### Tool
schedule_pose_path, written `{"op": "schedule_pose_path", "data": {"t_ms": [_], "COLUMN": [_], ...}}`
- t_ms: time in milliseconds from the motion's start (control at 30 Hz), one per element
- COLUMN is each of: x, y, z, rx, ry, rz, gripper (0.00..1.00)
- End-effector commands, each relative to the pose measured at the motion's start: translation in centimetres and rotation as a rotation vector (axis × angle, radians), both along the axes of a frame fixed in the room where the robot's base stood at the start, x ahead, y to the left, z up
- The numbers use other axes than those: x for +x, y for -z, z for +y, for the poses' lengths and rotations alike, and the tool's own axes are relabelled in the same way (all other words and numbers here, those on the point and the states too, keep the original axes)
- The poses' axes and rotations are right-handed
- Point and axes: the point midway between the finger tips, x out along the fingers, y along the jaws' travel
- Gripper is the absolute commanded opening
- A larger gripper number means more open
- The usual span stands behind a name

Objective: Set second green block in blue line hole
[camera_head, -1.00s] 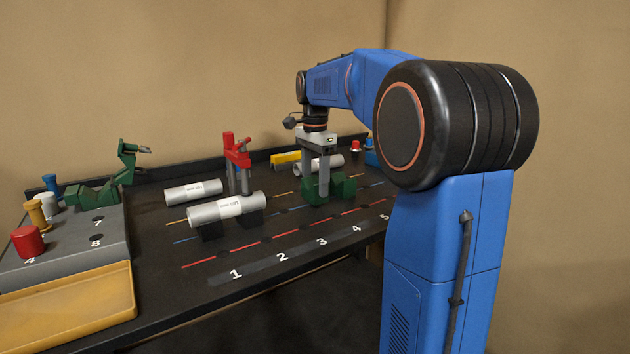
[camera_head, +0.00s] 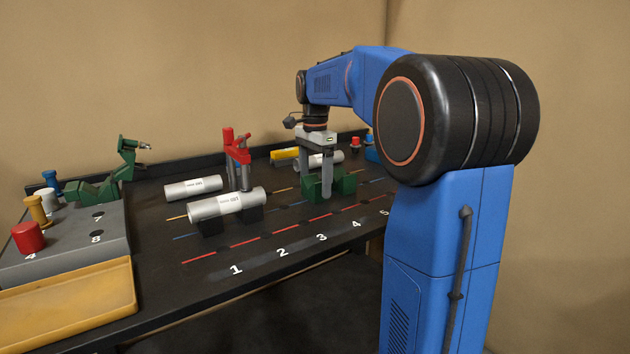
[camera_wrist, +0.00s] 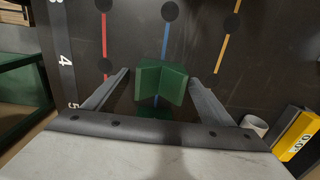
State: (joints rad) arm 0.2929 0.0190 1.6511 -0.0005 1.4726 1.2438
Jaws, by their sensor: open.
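A green V-shaped block (camera_head: 346,184) stands on the blue line in the head view. In the wrist view the block (camera_wrist: 160,85) sits between my fingers, its two plates opening in a V, with dark gaps to both fingers. My gripper (camera_head: 327,190) points down over it; one finger stands in front of the block in the head view. The wrist view shows both fingers (camera_wrist: 157,84) apart. The blue line (camera_wrist: 167,38) runs to the block and shows again just past it. A black hole (camera_wrist: 170,12) on that line is bare; whatever lies under the block is hidden.
A grey pipe (camera_head: 228,204) rests on dark supports at the left, with another pipe (camera_head: 192,187) behind it. A red clamp-like tool (camera_head: 237,150) stands beside them. A yellow device (camera_wrist: 296,136) is close to the gripper's right. The red line (camera_wrist: 104,40) has free room.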

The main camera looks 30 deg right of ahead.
Motion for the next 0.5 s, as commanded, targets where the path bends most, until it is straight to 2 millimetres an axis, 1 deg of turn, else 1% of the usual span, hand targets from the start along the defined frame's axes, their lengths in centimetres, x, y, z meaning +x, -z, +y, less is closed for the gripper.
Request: {"op": "schedule_pose_path", "data": {"t_ms": [133,267,500], "x": [0.0,0.1,0.1], "y": [-0.4,-1.8,-6.3], "z": [0.0,0.0,0.0], "rx": [0.000,-0.001,-0.001], "ry": [0.000,0.000,0.000], "rz": [-0.001,-0.003,-0.003], "gripper": [0.76,0.76,0.76]}}
